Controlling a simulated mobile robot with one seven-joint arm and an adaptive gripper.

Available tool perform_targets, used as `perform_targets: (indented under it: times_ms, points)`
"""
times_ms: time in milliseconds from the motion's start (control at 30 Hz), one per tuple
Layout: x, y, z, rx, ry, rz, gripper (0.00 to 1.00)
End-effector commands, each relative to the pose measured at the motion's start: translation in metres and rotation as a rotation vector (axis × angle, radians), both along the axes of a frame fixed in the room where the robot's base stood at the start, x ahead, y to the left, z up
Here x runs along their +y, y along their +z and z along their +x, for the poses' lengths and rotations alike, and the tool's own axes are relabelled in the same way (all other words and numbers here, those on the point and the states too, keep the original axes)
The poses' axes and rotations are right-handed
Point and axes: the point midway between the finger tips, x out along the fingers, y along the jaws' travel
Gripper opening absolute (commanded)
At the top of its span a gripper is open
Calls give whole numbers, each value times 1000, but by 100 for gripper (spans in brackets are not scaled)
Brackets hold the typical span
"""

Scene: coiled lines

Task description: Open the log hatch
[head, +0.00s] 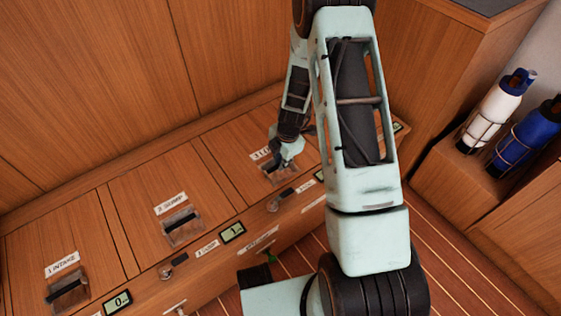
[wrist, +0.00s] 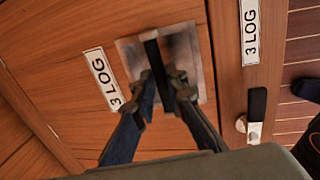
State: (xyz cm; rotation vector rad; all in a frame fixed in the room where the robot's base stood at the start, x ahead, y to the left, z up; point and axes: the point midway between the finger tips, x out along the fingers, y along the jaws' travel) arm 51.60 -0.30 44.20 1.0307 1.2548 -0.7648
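The log hatch (head: 228,152) is a wooden lid in the bench top, lying flat and level with its surroundings. In the wrist view the lid (wrist: 60,60) carries a "3 LOG" label (wrist: 103,78) and a metal recess plate (wrist: 195,50) with a black bar handle (wrist: 152,50). My gripper (wrist: 165,80) has one finger on each side of the bar's near end, close against it, and looks shut on it. In the head view my gripper (head: 283,163) is at the log hatch's recess and partly hides it.
A black-handled latch (wrist: 256,105) is on the bench front beside another "3 LOG" label (wrist: 250,30). White (head: 492,115) and blue (head: 525,135) bottles stand in racks at the right.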

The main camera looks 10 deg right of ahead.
Motion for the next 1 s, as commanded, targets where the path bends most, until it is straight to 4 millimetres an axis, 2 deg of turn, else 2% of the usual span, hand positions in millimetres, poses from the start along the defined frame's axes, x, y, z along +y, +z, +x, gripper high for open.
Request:
perform_targets:
  times_ms: [100, 567, 767, 1000]
  points:
    - [0, 0, 0, 0, 0, 0, 0]
    - [1, 4, 1, 5, 1, -2, 0]
    - [2, 22, 4, 46, 4, -22, 0]
    - [5, 61, 13, 153, 3, -69, 0]
